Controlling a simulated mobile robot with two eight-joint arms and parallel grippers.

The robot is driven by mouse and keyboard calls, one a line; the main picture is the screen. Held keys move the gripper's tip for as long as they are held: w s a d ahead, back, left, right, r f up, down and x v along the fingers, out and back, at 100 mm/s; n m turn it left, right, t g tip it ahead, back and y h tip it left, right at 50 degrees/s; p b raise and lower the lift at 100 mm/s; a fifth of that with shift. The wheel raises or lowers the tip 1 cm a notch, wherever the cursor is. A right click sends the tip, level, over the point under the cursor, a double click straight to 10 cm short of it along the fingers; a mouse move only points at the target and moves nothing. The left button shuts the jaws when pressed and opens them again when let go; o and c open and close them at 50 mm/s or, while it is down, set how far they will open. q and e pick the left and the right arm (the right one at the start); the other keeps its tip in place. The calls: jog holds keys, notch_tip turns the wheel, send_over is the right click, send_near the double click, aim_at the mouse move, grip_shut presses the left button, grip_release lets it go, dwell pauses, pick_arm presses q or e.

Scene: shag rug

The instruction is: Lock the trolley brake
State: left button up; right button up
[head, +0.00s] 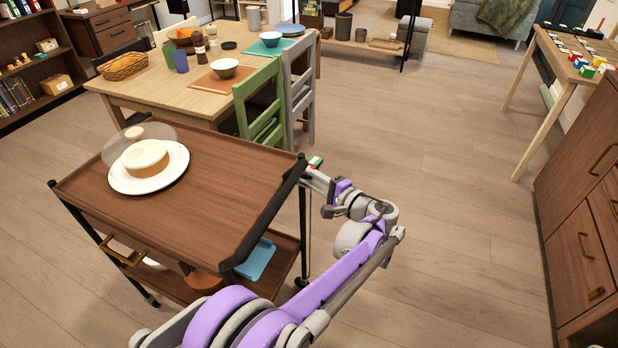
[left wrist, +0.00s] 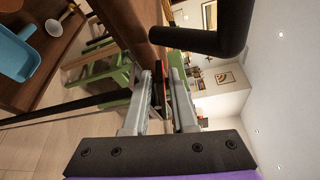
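The trolley (head: 235,185) has a dark brown wooden top and a lower shelf, and stands at the left of the head view. A small red and green brake piece (head: 315,162) shows at its far right corner. My left gripper (head: 312,180) is at that corner. In the left wrist view, the fingers of my left gripper (left wrist: 164,75) are close together, with a narrow dark and red piece (left wrist: 172,73) between them; they appear shut on it. A black handle bar (left wrist: 215,42) of the trolley passes just beside the fingers. My right gripper is not in view.
A white cake plate (head: 150,182) with a clear dome stands on the trolley top. A blue tray (head: 257,259) is on the lower shelf. A dining table (head: 190,90) with a green chair (head: 262,105) stands behind. Wooden drawers (head: 585,235) stand right; the floor between is clear.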

pick_arm(q)
grip_shut()
